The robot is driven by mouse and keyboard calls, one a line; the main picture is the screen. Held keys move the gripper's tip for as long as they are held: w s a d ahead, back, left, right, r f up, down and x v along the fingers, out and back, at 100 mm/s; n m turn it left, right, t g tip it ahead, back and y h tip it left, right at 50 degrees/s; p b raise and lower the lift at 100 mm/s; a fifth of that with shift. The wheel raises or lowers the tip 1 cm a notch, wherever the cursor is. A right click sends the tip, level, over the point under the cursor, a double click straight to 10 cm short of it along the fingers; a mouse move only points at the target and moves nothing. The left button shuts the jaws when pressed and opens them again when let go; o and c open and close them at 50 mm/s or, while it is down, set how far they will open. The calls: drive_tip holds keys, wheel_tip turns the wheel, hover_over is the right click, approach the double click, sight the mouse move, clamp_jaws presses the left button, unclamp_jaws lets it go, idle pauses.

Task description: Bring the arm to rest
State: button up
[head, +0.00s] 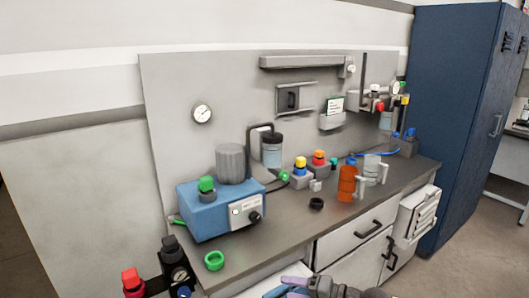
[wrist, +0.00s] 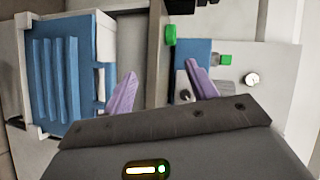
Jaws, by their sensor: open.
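My gripper (wrist: 160,86) is open and empty in the wrist view, with its two purple fingers spread apart. In the head view my gripper (head: 285,287) shows at the bottom edge, in front of the bench drawers, partly cut off by the frame. My arm (head: 335,287) runs off to the lower right. Nothing is seen touching the fingers.
White drawers (head: 350,238) are below. A blue cabinet (head: 455,120) stands at right.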

drive_tip(key=s+a+f+n+g+h, duration=0.35)
drive_tip(key=s+a+f+g, duration=0.2)
drive_tip(key=s+f, duration=0.4)
drive_tip(key=s+d+f+n+g+h, duration=0.1)
drive_tip(key=s+d+f+g+h, duration=0.2)
drive_tip(key=s+d+h, duration=0.3)
drive_tip(key=d+r+t+h+p, duration=0.2)
drive_tip(key=r+p, duration=0.4)
drive_tip(key=r, duration=0.8)
drive_tip(key=d+r+m+t+h+p, duration=0.1)
drive_tip(key=d+r+p, duration=0.4)
drive_tip(key=r, duration=1)
drive_tip(key=shift+s+t+h+p, duration=0.15)
drive_tip(key=shift+t+h+p, duration=0.5)
drive_tip(key=shift+p, duration=0.25)
